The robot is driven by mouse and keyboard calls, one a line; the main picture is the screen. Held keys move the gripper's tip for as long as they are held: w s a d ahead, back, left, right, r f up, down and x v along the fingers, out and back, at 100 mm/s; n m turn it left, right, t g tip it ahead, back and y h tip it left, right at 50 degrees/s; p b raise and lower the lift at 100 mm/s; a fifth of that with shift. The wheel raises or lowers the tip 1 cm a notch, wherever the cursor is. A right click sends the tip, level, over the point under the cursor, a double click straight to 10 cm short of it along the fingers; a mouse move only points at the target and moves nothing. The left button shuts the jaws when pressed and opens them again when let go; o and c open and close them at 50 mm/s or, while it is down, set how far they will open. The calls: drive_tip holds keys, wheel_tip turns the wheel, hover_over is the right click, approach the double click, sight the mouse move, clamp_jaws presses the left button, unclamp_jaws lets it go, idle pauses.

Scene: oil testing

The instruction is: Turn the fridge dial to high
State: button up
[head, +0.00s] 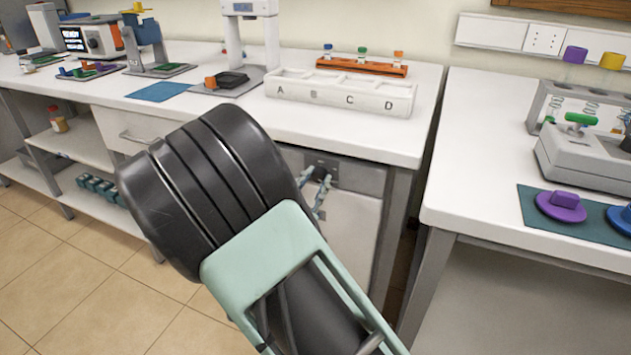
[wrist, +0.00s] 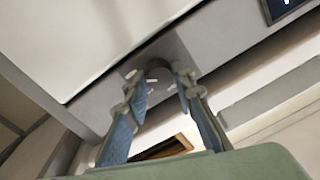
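The small fridge under the bench shows a white door (head: 348,232) below a grey control panel (head: 358,178). The dark round dial (head: 321,173) is on that panel, partly covered by my gripper (head: 322,186). In the wrist view the dial (wrist: 158,70) lies between the two fingertips of my gripper (wrist: 158,86). The fingers are apart, one on each side of the dial, with small gaps seeming to show beside it. Whether either tip touches it is unclear. White marks show around the dial, but I cannot read its setting.
The white bench top (head: 225,108) is just above the panel, with a lettered white rack (head: 340,93) near its edge. A second bench (head: 470,150) stands to the right, across a narrow gap. Tiled floor (head: 90,275) is open at left.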

drive_tip(key=o, duration=0.5)
drive_tip(key=v, duration=1.2)
